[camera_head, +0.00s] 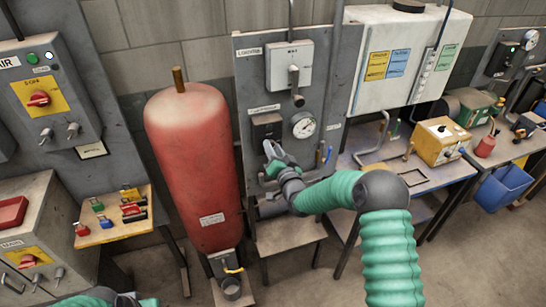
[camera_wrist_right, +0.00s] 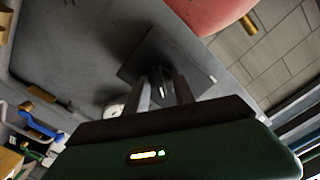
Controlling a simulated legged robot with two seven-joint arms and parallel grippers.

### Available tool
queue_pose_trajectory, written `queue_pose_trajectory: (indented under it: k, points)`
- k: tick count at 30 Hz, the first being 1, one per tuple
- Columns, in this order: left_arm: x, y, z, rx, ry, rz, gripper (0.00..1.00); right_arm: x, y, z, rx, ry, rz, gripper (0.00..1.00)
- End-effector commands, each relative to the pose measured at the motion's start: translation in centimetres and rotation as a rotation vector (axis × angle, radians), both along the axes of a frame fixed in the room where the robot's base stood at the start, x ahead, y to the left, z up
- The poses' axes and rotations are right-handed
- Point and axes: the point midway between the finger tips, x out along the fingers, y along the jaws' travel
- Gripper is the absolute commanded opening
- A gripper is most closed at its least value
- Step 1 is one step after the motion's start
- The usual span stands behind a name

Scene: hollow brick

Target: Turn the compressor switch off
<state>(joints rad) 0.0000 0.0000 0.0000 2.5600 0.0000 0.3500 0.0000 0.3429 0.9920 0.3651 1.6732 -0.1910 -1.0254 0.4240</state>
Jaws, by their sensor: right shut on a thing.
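The compressor switch (camera_head: 267,125) is a small dark box on the grey upright panel (camera_head: 252,85), right of the red tank. My right gripper (camera_head: 268,150) is at its lower part. In the right wrist view, the switch's dark square plate (camera_wrist_right: 135,62) lies ahead, and my right gripper's two fingers (camera_wrist_right: 164,92) are shut on its small black knob (camera_wrist_right: 160,76). The exact angle of the knob is hard to tell because the fingers cover part of it. Only a bit of my left arm shows at the bottom left of the head view; its gripper is out of sight.
A round gauge (camera_head: 304,125) sits just right of the switch, and a white switch box with a lever (camera_head: 290,66) is above it. The red tank (camera_head: 195,150) stands close on the left.

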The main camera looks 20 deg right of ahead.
Motion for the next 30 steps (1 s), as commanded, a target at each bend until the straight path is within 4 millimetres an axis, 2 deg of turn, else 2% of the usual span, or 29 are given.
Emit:
queue_pose_trajectory:
  k: [1, 15, 22, 30]
  points:
    - [0.0, 0.0, -1.4, 0.000, 0.000, 0.000, 0.36, -0.2, 0.2, -1.5, -0.043, 0.016, 0.004, 0.00]
    - [0.0, 0.0, -7.0, 0.000, 0.000, 0.000, 0.36, -0.2, 0.2, -1.4, -0.449, 0.003, 0.005, 0.00]
    - [0.0, 0.0, -8.5, 0.000, 0.000, 0.000, 0.36, -0.2, 0.3, -1.2, -0.573, -0.001, 0.006, 0.00]
    - [0.0, 0.0, -9.2, 0.000, 0.000, 0.000, 0.36, -0.2, 0.2, -0.9, -0.639, -0.003, 0.005, 0.00]
